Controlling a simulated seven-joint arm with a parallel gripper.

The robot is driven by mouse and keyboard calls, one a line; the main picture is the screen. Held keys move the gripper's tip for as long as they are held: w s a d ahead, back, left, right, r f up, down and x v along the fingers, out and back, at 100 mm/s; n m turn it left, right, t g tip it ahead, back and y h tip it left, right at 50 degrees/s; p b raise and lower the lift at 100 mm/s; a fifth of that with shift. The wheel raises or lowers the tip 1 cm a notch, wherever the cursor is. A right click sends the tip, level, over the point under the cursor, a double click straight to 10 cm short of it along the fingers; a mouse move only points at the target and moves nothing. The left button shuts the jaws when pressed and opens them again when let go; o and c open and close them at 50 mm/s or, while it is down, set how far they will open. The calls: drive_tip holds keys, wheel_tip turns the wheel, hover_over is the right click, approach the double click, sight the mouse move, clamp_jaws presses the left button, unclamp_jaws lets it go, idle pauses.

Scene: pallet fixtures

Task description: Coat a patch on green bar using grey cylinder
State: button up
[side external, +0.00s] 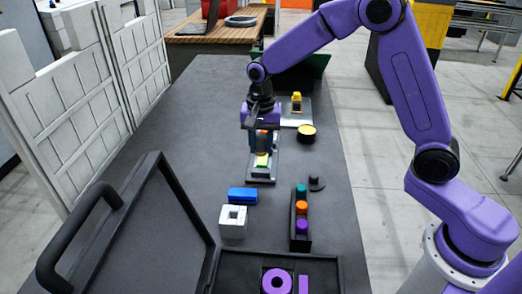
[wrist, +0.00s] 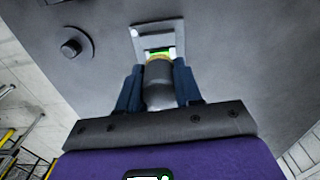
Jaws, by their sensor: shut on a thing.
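My gripper (side external: 262,148) is low over a grey plate fixture (side external: 261,177) in the middle of the table. Its dark blue fingers are shut on the grey cylinder (wrist: 159,90), which also shows between them in the wrist view. A yellow-orange band shows at the cylinder's far end. The green bar (side external: 262,161) lies on the plate right below the gripper. In the wrist view a small strip of green (wrist: 163,50) shows just past the cylinder's end, and the rest is hidden. I cannot tell whether the cylinder touches the bar.
A second plate with a yellow piece (side external: 297,98) and a yellow-topped black cylinder (side external: 307,133) stand behind right. In front are a blue block (side external: 242,195), a white block (side external: 233,222), a rack of coloured pegs (side external: 301,226), a black knob (side external: 316,184) and an open case (side external: 165,235).

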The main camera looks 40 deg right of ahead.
sight(262, 136)
drive_tip(key=shift+r, duration=1.85)
